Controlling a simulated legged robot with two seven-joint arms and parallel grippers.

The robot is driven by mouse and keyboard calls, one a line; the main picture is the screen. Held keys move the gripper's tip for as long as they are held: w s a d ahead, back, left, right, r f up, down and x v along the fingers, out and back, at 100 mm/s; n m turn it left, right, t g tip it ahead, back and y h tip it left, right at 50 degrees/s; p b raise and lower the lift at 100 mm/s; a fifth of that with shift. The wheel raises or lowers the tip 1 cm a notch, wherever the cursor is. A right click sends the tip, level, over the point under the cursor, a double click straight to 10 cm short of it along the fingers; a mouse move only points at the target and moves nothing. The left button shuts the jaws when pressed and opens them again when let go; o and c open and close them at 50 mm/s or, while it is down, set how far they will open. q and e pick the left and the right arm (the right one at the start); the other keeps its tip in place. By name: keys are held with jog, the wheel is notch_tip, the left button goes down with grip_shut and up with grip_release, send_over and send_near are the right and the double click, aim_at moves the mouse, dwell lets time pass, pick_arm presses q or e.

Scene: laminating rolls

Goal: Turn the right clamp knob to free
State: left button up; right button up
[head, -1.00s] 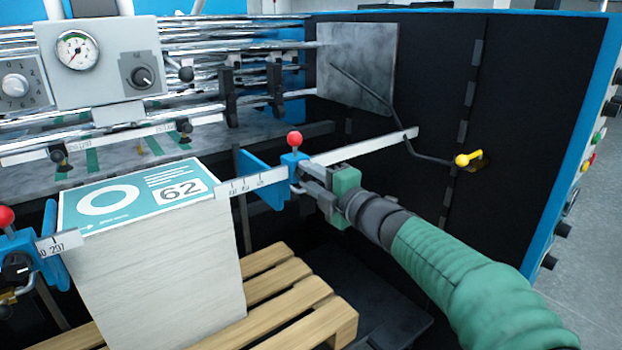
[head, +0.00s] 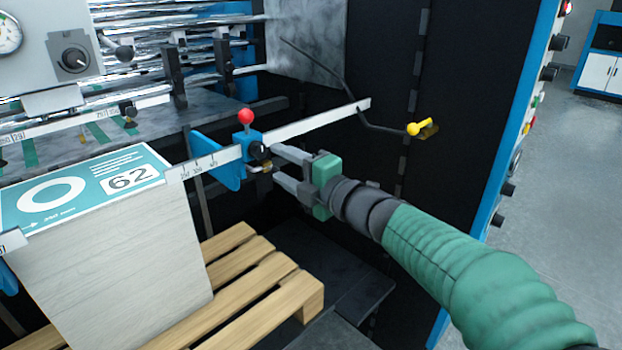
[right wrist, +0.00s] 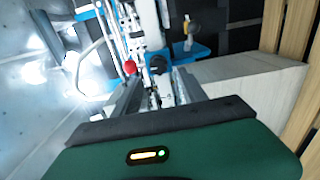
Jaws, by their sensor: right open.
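The right clamp is a blue block (head: 244,141) on a white ruler bar, with a red ball (head: 246,116) on top and a blue plate (head: 215,158) on its left. Its black knob (head: 258,151) faces my right gripper (head: 279,166). The gripper is open and empty, its two grey fingertips just to the right of the knob and apart from it. In the right wrist view, the knob (right wrist: 158,65) and red ball (right wrist: 130,67) show ahead, between the finger lines. The knob's setting is too small to read. My left gripper is out of view.
A tall paper stack (head: 130,250) with a teal top sheet stands on a wooden pallet (head: 270,290) left of my arm. A yellow-handled lever (head: 419,128) sticks out from the black side panel behind. A control box with a dial (head: 72,60) is at upper left.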

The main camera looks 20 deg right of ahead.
jog(key=v, duration=1)
jog(key=shift+p, duration=0.4)
notch_tip(320, 180, down, 20)
jog(key=w+d+m+g+h, duration=0.15)
jog(key=m+g+h, duration=0.45)
jog(key=m, duration=0.8)
jog(key=s+a+f+m+g, duration=0.3)
jog(key=s+f+m+g, duration=0.1)
jog(key=s+f, duration=0.4)
jog(key=s+a+f+m+g, duration=0.2)
jog(key=s+f+m+g, duration=0.2)
jog(key=s+f, duration=0.45)
notch_tip(320, 180, up, 16)
jog(key=a+p, duration=0.1)
jog(key=p, duration=1.6)
jog(key=shift+s, duration=0.45)
